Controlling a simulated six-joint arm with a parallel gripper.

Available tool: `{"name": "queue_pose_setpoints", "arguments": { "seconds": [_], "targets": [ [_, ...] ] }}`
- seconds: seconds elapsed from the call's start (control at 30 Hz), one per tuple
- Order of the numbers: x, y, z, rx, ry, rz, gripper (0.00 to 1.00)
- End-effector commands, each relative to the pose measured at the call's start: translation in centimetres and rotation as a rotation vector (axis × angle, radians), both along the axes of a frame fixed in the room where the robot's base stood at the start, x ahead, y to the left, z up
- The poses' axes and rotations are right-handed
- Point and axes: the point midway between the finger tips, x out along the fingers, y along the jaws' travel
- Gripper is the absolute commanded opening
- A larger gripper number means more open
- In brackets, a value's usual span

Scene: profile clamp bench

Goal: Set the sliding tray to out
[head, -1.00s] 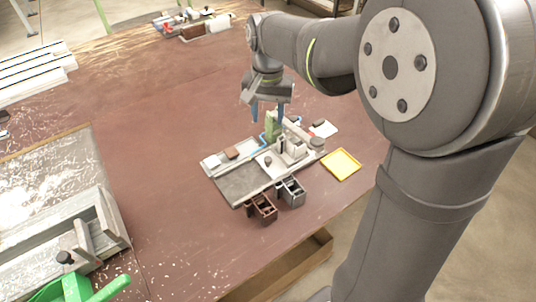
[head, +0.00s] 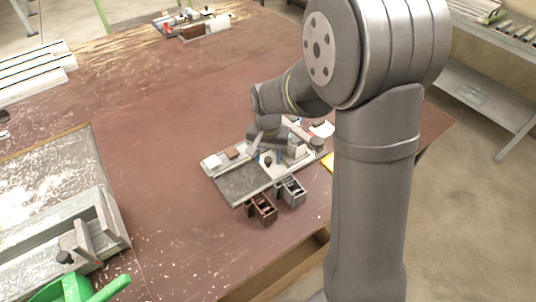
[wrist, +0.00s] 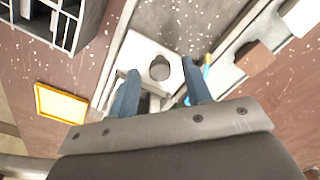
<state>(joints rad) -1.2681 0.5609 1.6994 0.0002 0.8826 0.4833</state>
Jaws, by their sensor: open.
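A pale plate with a dark round knob (wrist: 160,68) sits on the grey clamp fixture (head: 240,186). It may be the sliding tray, but I cannot tell for sure. In the head view the same knob (head: 267,161) shows on the fixture. My gripper (head: 269,156) is low over the fixture, pointing down. In the wrist view its two blue fingers (wrist: 159,72) are apart, with the knob showing between their tips. I cannot tell whether they touch it. My wrist hides the back part of the fixture in the head view.
A brown open box (head: 262,209) and a grey one (head: 291,191) stand at the fixture's front edge. A yellow-rimmed tray (wrist: 60,103) lies beside the fixture. A brown block (wrist: 254,58) and a blue piece (wrist: 206,70) are near the fingers.

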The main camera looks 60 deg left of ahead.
Motion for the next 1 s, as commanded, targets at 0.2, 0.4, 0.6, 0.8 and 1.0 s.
{"name": "queue_pose_setpoints", "arguments": {
  "seconds": [0.2, 0.4, 0.6, 0.8, 1.0],
  "targets": [
    [0.0, 0.0, 0.0, 0.000, 0.000, 0.000, 0.43],
    [0.0, 0.0, 0.0, 0.000, 0.000, 0.000, 0.04],
    [-0.1, 0.0, 0.0, 0.000, 0.000, 0.001, 0.00],
    [-3.2, 0.1, 0.1, 0.001, 0.000, 0.006, 0.00],
    [-8.2, 0.0, 0.0, 0.001, -0.001, 0.008, 0.00]
  ]
}}
